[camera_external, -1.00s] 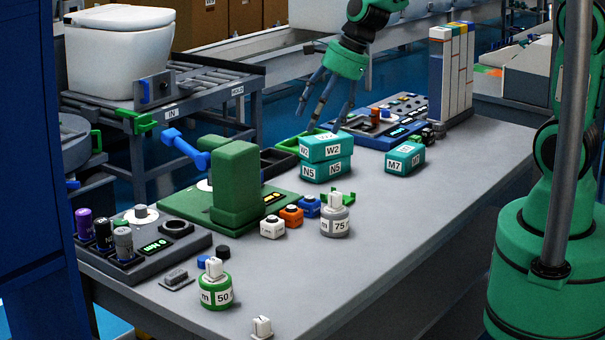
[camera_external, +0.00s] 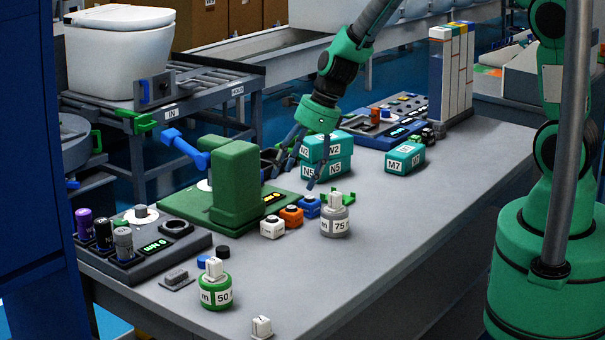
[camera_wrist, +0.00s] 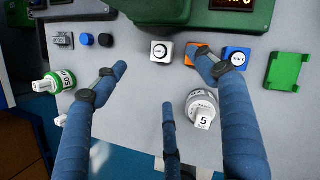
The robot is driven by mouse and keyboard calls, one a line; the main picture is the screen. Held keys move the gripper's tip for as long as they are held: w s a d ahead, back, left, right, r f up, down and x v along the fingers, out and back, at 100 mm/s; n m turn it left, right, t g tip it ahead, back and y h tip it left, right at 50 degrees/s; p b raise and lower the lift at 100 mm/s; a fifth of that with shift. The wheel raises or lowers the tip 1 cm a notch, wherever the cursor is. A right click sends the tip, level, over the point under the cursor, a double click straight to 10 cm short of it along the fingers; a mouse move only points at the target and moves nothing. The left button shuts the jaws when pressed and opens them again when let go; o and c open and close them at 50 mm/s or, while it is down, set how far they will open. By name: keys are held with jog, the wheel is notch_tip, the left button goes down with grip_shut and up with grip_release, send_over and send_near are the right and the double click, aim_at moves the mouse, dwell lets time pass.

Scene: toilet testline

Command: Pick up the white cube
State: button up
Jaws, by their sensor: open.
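The white cube (camera_external: 272,227) stands on the grey table in front of the green machine, left of an orange cube (camera_external: 291,216) and a blue cube (camera_external: 309,206). In the wrist view the white cube (camera_wrist: 161,52) shows a round button-like top and lies between two of my blue-wrapped fingers, farther from the camera than they are. My gripper (camera_external: 294,168) is open and empty. In the external view it hangs above the table, behind and above the cubes, beside the teal boxes. It also shows in the wrist view (camera_wrist: 160,95), with one finger overlapping the orange cube (camera_wrist: 197,54).
A grey weight (camera_external: 334,220) stands right of the cubes, and a green weight (camera_external: 216,288) nearer the front. Teal boxes (camera_external: 340,165) are stacked behind. The green machine (camera_external: 236,185) stands close behind the cubes. The table's right front is mostly clear.

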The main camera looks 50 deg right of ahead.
jog(key=b, duration=0.2)
send_over(273, 217)
jog(key=s+d, duration=0.2)
jog(key=f, duration=0.7)
jog(key=shift+w+a+f, duration=0.1)
jog(key=shift+a+f, duration=0.05)
jog(key=shift+a, duration=0.05)
jog(key=shift+w+a+f, duration=0.1)
jog(key=shift+w+f, duration=0.1)
jog(key=shift+f, duration=0.1)
jog(key=shift+b+x, duration=1.15)
jog(key=shift+x, duration=1.5)
jog(key=shift+r, duration=0.1)
jog(key=c, duration=1.3)
